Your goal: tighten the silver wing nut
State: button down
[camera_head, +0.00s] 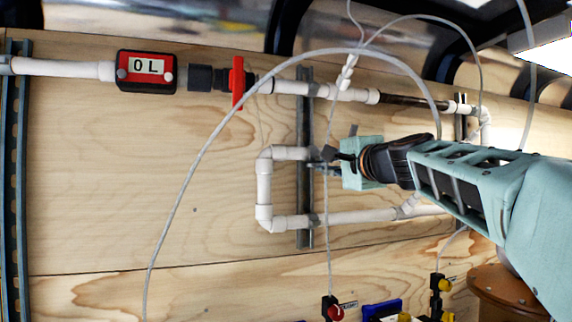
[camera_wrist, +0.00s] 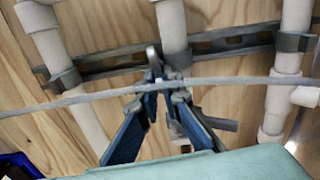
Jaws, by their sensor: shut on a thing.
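My gripper (camera_wrist: 158,82) points at the plywood wall. In the wrist view its two blue-lined fingers come together on the silver wing nut (camera_wrist: 152,54). Only a small silver end of the nut shows past the fingertips; the rest is hidden between them. The nut is at the metal strut, in front of the middle white pipe (camera_wrist: 172,30). In the head view my gripper (camera_head: 331,154) reaches in from the right to the vertical strut (camera_head: 304,190), and the nut itself cannot be made out there.
White pipes (camera_head: 264,190) run around the strut. A red valve handle (camera_head: 238,83) and a red meter (camera_head: 147,72) are at upper left. The plywood (camera_head: 110,180) at left is mostly bare.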

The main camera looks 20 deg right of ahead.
dwell(0.4)
jog(key=c, duration=2.1)
grip_release()
jog(key=shift+s, duration=0.1)
jog(key=shift+s+d, duration=0.15)
jog(key=shift+s, duration=0.5)
jog(key=s, duration=1)
jog(key=shift+s, duration=0.25)
jog(key=shift+f, duration=0.1)
